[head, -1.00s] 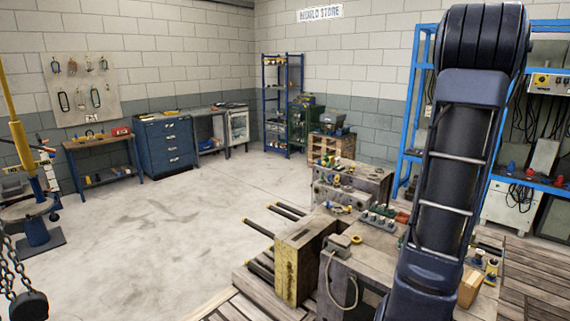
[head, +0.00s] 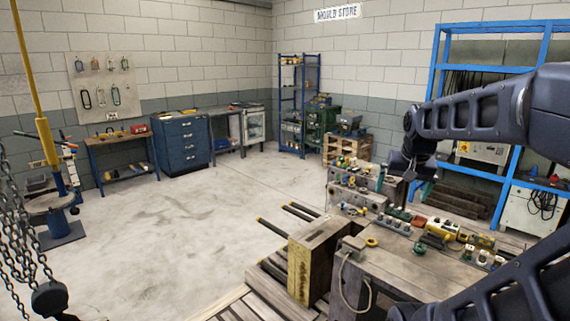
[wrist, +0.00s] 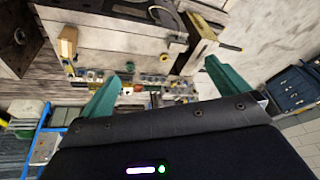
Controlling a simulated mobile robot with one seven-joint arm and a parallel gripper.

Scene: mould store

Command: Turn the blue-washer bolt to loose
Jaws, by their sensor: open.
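My gripper (wrist: 169,70) is open and empty, with its two teal fingers spread wide in the wrist view. In the head view my gripper (head: 420,188) hangs at the right end of a grey block (head: 350,197) with several small coloured fittings on top. A row of small coloured parts (wrist: 155,80) shows between and beyond the fingers in the wrist view. The parts are too small to tell which is the blue-washer bolt. My arm and gripper hide part of the area behind the block.
A wooden bench top (head: 385,265) holds several small tools and fittings. A blue rack (head: 437,75) rises behind my arm.

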